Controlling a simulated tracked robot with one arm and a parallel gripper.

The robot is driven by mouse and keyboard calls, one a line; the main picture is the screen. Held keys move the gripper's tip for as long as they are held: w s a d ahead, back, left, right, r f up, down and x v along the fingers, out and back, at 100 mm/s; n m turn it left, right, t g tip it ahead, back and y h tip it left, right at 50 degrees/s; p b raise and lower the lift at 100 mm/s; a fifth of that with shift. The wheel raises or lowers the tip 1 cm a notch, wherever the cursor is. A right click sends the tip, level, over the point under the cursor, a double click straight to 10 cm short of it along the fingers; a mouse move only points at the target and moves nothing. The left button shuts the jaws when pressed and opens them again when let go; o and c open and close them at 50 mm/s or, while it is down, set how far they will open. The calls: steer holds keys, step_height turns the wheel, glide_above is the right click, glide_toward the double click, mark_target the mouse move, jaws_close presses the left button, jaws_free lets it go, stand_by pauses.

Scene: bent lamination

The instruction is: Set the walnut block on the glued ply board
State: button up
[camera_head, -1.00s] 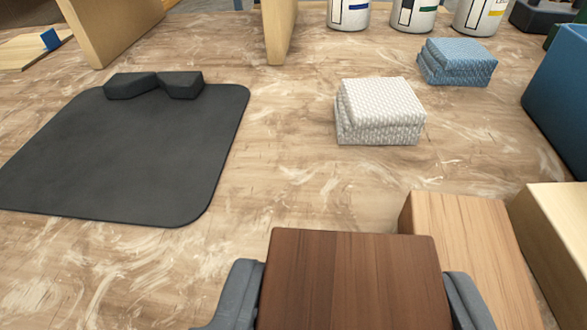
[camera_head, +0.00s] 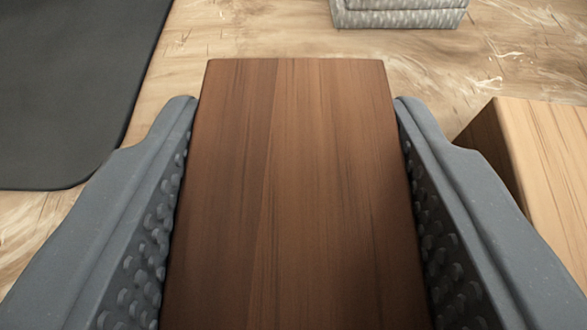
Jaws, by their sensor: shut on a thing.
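The walnut block (camera_head: 290,190) is dark brown and fills the middle of the view. My gripper (camera_head: 296,110) is shut on it, with one grey studded finger against each side. Whether the block touches the surface below is hidden by the block itself. I cannot make out the glued ply board in the current view.
A dark mat (camera_head: 70,80) lies on the smeared worktop at the left. A folded grey-white cloth (camera_head: 400,12) is at the top. A lighter wood block (camera_head: 550,165) stands close to the right finger. Bare worktop (camera_head: 270,30) shows beyond the walnut block.

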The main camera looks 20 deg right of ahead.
steer(key=o, duration=0.7)
steer(key=shift+s+r, duration=0.2)
steer(key=p+v, duration=0.2)
steer(key=v, duration=0.9)
steer(key=shift+s, duration=0.25)
